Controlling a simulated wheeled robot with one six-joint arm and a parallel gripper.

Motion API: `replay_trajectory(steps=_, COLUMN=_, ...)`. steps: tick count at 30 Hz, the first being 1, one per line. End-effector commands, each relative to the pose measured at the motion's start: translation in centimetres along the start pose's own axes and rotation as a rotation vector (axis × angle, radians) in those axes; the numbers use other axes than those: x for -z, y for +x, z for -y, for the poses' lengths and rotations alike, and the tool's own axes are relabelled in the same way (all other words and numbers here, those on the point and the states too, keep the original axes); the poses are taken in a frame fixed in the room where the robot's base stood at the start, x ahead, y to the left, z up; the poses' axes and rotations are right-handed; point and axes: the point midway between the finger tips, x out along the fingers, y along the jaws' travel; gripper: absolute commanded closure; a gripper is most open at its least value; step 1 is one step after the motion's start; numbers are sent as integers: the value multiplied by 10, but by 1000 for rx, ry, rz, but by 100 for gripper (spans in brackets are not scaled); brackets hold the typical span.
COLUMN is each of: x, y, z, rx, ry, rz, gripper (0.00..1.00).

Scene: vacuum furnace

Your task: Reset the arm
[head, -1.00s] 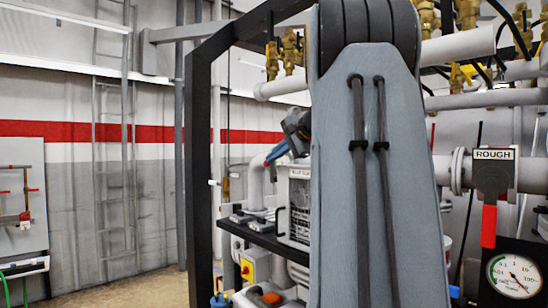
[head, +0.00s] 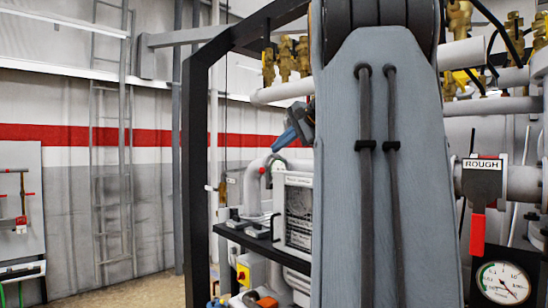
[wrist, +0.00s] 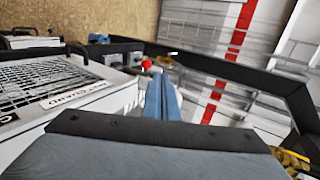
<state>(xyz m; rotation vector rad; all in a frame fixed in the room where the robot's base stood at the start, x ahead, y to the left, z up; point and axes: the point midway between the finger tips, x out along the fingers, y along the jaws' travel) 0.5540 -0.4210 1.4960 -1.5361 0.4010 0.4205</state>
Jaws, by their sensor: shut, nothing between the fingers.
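My arm's broad grey link (head: 390,190) stands upright in the middle of the head view and hides what lies behind it. Left of the link, my gripper (head: 284,139) shows as small blue fingers, pointing left and down, above the rack's equipment. In the wrist view, the blue fingers of my gripper (wrist: 163,98) lie close together, shut, with nothing seen between them. A dark-edged grey part of my arm fills the bottom of that view.
A black frame post (head: 197,180) stands left of my gripper. A white box with a grille (head: 299,212) sits below it. At right are a pipe valve with a red handle marked ROUGH (head: 481,180) and a dial gauge (head: 503,283). Open floor (head: 140,290) lies left.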

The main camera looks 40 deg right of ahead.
Motion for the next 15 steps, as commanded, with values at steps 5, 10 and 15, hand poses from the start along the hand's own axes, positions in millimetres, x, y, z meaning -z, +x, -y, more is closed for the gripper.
replay_trajectory(steps=5, x=6, y=-38, z=0, rx=0, ry=4, rz=-11, gripper=100)
replay_trajectory(steps=10, x=5, y=-59, z=2, rx=0, ry=4, rz=-9, gripper=100)
replay_trajectory(steps=15, x=4, y=-67, z=4, rx=-1, ry=4, rz=-7, gripper=100)
